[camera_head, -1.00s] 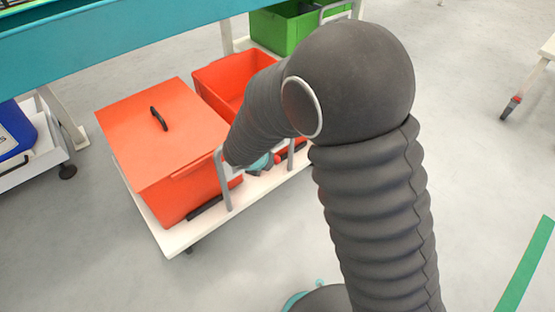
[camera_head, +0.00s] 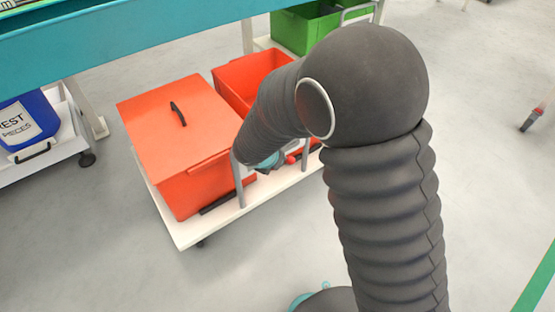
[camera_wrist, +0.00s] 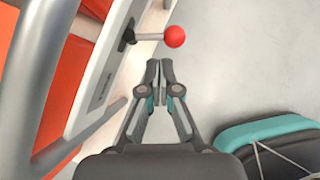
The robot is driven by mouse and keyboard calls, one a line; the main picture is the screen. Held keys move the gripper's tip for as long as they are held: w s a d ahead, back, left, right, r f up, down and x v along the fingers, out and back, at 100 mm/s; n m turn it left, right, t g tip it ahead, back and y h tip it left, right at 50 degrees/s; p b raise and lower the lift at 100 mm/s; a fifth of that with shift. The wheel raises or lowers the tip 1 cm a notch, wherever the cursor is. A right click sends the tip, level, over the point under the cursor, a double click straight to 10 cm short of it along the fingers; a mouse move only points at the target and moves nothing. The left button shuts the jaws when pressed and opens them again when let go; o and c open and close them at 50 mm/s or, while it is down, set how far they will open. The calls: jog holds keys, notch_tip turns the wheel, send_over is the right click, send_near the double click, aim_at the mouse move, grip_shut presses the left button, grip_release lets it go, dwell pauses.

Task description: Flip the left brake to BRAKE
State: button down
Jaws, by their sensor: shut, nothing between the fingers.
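The brake lever shows in the wrist view as a pale rod with a red ball knob (camera_wrist: 174,37), rising from a dark pivot (camera_wrist: 128,36) on the edge of the white cart (camera_wrist: 100,75). The rod points right in the picture, away from the cart. My gripper (camera_wrist: 159,64) is shut and empty, its fingertips just below the knob in the picture and apart from it. In the head view a small red knob (camera_head: 291,158) shows by the cart (camera_head: 193,233). My arm hides most of my gripper there. I cannot read the brake's marking.
The cart carries a lidded orange bin (camera_head: 185,130) and an open orange bin (camera_head: 252,75). A grey handle post (camera_wrist: 38,60) stands close at left in the wrist view. A teal bench edge (camera_head: 120,30) hangs above. The floor (camera_head: 270,245) in front is clear.

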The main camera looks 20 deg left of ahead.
jog(key=d+p+v, duration=0.2)
jog(key=p+v, duration=0.1)
jog(key=v, duration=0.9)
jog(key=shift+s+r, duration=0.25)
jog(key=shift+s, duration=0.05)
jog(key=shift+d, duration=0.15)
jog(key=s+d+r+m, duration=0.4)
jog(key=d+r+m, duration=0.1)
jog(key=d+m, duration=0.5)
jog(key=s+d+r+m, duration=0.5)
jog(key=d+r+m, duration=0.1)
jog(key=d+m, duration=0.5)
jog(key=s+d+r+m+g+y, duration=0.1)
jog(key=s+d+r+m, duration=0.3)
jog(key=d+m, duration=0.7)
notch_tip(320, 180, up, 2)
jog(key=shift+s+m, duration=0.3)
jog(key=shift+m, duration=0.7)
